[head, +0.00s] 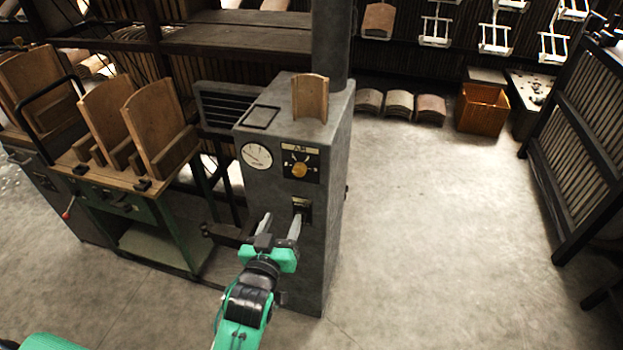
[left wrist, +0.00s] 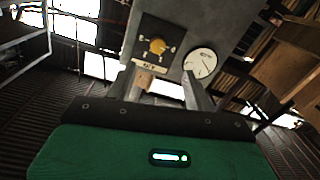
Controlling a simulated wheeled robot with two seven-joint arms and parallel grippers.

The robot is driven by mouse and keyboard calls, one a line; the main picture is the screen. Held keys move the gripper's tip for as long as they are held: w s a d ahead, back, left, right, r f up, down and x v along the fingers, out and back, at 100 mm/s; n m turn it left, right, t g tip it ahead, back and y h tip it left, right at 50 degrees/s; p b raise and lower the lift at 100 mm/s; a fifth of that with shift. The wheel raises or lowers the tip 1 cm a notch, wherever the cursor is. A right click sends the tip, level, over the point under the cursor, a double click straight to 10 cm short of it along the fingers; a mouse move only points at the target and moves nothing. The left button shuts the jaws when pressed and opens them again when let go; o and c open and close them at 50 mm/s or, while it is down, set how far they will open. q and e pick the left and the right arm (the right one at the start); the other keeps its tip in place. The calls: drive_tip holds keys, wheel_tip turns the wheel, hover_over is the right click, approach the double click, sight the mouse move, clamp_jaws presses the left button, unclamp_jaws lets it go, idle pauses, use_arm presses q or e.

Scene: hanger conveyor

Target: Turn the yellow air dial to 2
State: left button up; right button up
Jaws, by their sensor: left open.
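The yellow air dial (head: 299,169) is a round knob on a black plate on the front of a grey cabinet (head: 265,210). It also shows in the left wrist view (left wrist: 158,46), ahead of the fingers. The numbers around it are too small to read surely. My left gripper (head: 281,226) is open and empty, in front of the cabinet and below the dial in the head view. Its two fingers also show apart in the left wrist view (left wrist: 160,85), not touching the dial. My right gripper is not in view.
A round white gauge (head: 257,156) sits left of the dial. A dark switch panel (head: 302,205) is below it, close to my left fingers. A curved wooden piece (head: 310,98) stands on the cabinet top. A green cart (head: 150,200) with wooden pieces stands left; floor at right is clear.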

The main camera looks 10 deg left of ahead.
use_arm(q)
drive_tip(key=r, duration=0.1)
drive_tip(key=p, duration=0.2)
approach(298, 173)
drive_tip(key=w, duration=0.6)
drive_tip(key=shift+w, duration=0.75)
drive_tip(key=shift+w+f, duration=0.1)
drive_tip(key=shift+w, duration=0.05)
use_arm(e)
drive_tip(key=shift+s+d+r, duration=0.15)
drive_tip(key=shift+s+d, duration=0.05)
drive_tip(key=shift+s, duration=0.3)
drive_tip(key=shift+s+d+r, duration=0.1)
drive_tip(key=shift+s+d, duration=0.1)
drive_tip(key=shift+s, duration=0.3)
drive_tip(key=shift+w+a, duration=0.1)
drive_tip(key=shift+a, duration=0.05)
